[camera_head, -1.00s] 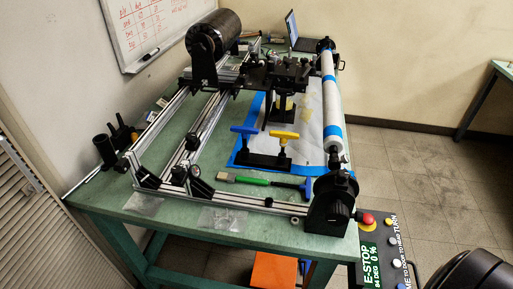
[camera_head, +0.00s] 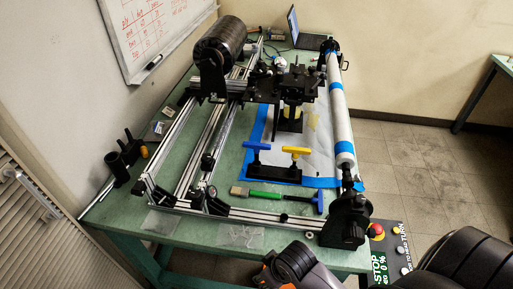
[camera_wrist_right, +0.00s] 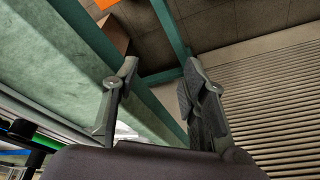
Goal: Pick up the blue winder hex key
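A blue T-handled hex key (camera_head: 257,146) stands upright in a black holder (camera_head: 262,172) on the green table, left of a yellow T-handled key (camera_head: 296,151). Another blue T-handle (camera_head: 319,201) lies on the table in front of the holder, at the right end of a thin dark shaft. My right arm comes in at the bottom right of the head view, below the table's front edge. My right gripper (camera_wrist_right: 160,76) shows in the wrist view with its fingers apart and nothing between them. My left gripper is out of view.
A green-handled brush (camera_head: 265,196) lies before the holder. The winder's metal frame (camera_head: 250,215) surrounds this area, with a white roller (camera_head: 339,115) on the right. A control box with a red stop button (camera_head: 377,231) stands front right. The table's front edge is close to my right arm.

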